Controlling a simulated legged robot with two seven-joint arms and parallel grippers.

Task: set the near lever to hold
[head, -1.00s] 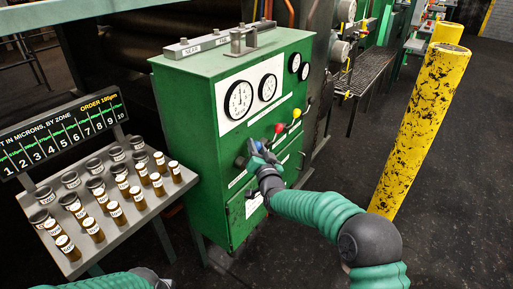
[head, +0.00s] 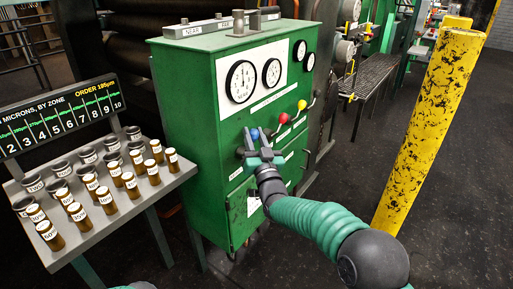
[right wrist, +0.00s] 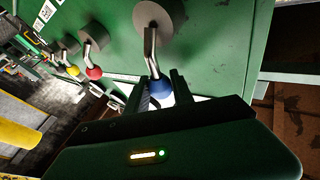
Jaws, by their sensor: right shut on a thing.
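The near lever has a blue knob (head: 254,134) and sticks out from the front of the green cabinet (head: 185,110), below the gauges. It is the leftmost of three levers in the head view. In the right wrist view the blue knob (right wrist: 162,88) sits between my fingers, at the end of a bent metal shaft (right wrist: 151,50) on a round grey hub. My right gripper (head: 257,141) is shut on the blue knob; its fingers partly hide it. I cannot read the lever's position markings.
A red-knobbed lever (head: 284,118) and a yellow-knobbed lever (head: 302,104) are close to the right of the blue one. A rack of labelled vials (head: 125,180) stands left. A yellow post (head: 430,130) stands right, near my right arm. Open floor lies between.

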